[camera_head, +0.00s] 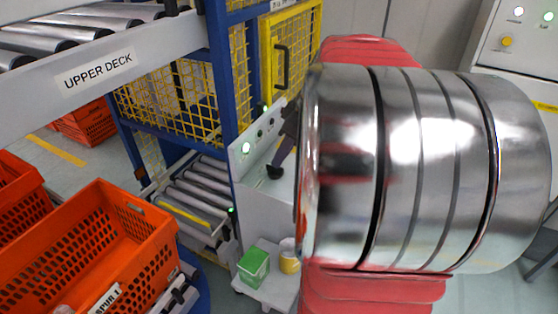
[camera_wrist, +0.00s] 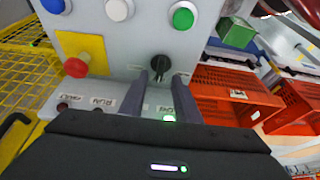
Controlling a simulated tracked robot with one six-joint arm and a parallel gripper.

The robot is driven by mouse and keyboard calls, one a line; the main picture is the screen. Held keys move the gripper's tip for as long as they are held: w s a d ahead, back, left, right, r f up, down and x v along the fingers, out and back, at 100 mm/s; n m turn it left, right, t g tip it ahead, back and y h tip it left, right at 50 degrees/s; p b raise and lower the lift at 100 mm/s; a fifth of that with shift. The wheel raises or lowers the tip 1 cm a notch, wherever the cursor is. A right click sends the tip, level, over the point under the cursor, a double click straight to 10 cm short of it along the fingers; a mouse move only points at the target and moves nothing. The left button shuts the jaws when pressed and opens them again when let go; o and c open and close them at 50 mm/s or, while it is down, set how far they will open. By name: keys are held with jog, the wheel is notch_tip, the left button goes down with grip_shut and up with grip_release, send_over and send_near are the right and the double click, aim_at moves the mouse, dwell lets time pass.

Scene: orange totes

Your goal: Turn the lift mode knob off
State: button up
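The black lift mode knob (camera_wrist: 159,67) sits on the light grey control panel (camera_wrist: 210,60) in the wrist view. My gripper (camera_wrist: 159,84) is open, with its two dark fingers apart to the lower left and lower right of the knob. The knob shows in the gap between the fingertips; I cannot tell whether they touch it. Small labels beside the knob are partly covered by the fingers. In the head view the panel (camera_head: 246,150) stands left of my arm, and a dark finger of my gripper (camera_head: 284,152) shows before it; my arm hides the rest.
A red mushroom button (camera_wrist: 75,67) on a yellow plate, a white button (camera_wrist: 117,9) and a green button (camera_wrist: 183,18) are near the knob. A yellow mesh cage (camera_head: 290,45) stands behind the panel. A green box (camera_head: 254,264) lies below. Orange totes (camera_head: 120,215) are at left.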

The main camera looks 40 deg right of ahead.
jog(key=v, duration=0.9)
jog(key=shift+r, duration=0.2)
jog(key=s+a+f+m, duration=0.1)
jog(key=a+f, duration=0.2)
jog(key=a, duration=0.7)
jog(key=s+a+f+m+h, duration=0.1)
jog(key=s+a+f, duration=0.1)
jog(key=a, duration=0.7)
jog(key=s+a+f+m+t, duration=0.1)
jog(key=a+f, duration=0.3)
jog(key=a, duration=0.6)
jog(key=shift+s+a+m, duration=0.35)
jog(key=shift+s+m, duration=0.15)
jog(key=shift+s, duration=0.15)
